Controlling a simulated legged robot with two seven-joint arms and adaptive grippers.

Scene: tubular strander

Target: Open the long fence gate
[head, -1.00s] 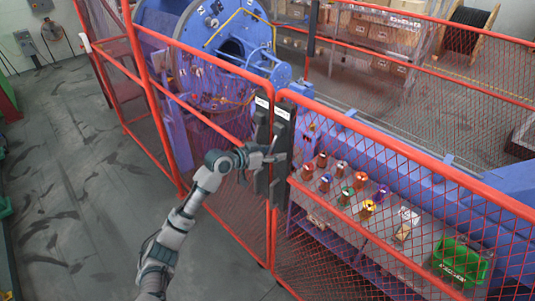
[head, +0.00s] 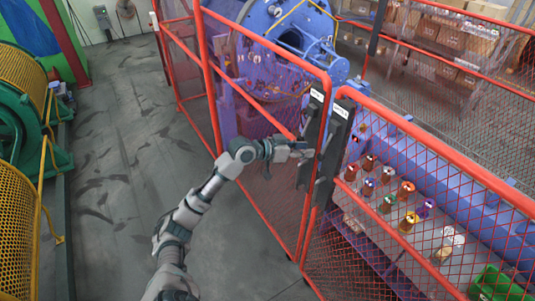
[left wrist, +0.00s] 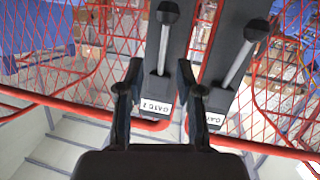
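The red mesh fence has a left gate panel (head: 262,62) and a right panel (head: 440,150), which runs out of the picture. They meet at two dark latch plates with white labels, the left plate (head: 312,125) and the right plate (head: 338,132). My left gripper (head: 303,152) is at the left plate in the head view. In the left wrist view its two fingers (left wrist: 160,70) are apart, with a grey latch handle (left wrist: 164,48) in line with the gap; contact cannot be told. A second handle (left wrist: 238,62) lies right of the fingers. My right gripper is out of view.
A blue machine (head: 290,35) stands behind the fence. A bench with several coloured spools (head: 407,188) and a green bin (head: 495,285) is behind the right panel. Grey floor (head: 120,150) is clear left of the fence; yellow-guarded machinery (head: 18,220) lines the far left.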

